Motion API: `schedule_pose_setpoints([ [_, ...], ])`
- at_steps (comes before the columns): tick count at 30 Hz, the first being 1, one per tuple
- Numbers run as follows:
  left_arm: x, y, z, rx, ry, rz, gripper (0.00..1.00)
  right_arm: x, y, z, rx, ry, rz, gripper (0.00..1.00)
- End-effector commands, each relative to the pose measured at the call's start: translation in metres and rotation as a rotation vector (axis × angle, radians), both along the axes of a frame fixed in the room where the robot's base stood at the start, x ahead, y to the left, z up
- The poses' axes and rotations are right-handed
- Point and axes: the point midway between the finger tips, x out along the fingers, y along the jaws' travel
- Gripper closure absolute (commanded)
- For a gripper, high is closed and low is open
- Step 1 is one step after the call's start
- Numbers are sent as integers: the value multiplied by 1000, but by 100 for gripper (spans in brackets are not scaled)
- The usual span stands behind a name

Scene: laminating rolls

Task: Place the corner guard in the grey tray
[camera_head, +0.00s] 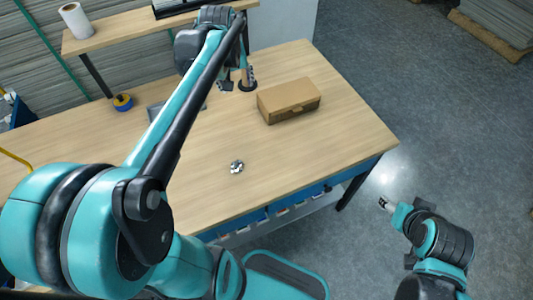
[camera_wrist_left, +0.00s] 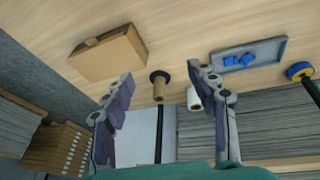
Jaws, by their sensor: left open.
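The grey tray (camera_wrist_left: 275,45) lies on the table in the left wrist view, right of my fingers; in the head view it shows partly behind my left arm (camera_head: 155,115). Small blue pieces (camera_wrist_left: 238,60) lie in it; I cannot tell surely whether one is the corner guard. My left gripper (camera_head: 237,82) is open and empty above the far part of the table; its spread fingers also show in the left wrist view (camera_wrist_left: 160,78). My right gripper (camera_head: 385,204) is right of the table over the floor, too small to judge.
A cardboard box (camera_head: 290,100) stands right of my left gripper. A brown tube with a black disc (camera_wrist_left: 158,82) is near the fingers. A small silver object (camera_head: 237,167) lies at the front. A blue-yellow roll (camera_head: 122,102) is left. A shelf holds a white roll (camera_head: 76,20).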

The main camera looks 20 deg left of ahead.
Motion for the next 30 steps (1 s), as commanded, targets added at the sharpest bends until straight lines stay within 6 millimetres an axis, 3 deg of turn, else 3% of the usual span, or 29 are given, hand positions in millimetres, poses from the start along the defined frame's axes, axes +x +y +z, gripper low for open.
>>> schedule_pose_setpoints([
  [1, -15, -23, -1, 18, -18, -64, 42, 0, 0, 0, 0, 0, 0, 42],
  [6, -61, -85, -14, 86, -89, -283, 42, 0, 0, 0, 0, 0, 0, 42],
  [12, -112, -137, -44, 163, -171, -511, 42, 0, 0, 0, 0, 0, 0, 42],
  [19, -142, -162, -70, 212, -226, -648, 42, 0, 0, 0, 0, 0, 0, 42],
  [30, -145, -164, -73, 219, -233, -664, 42, 0, 0, 0, 0, 0, 0, 42],
])
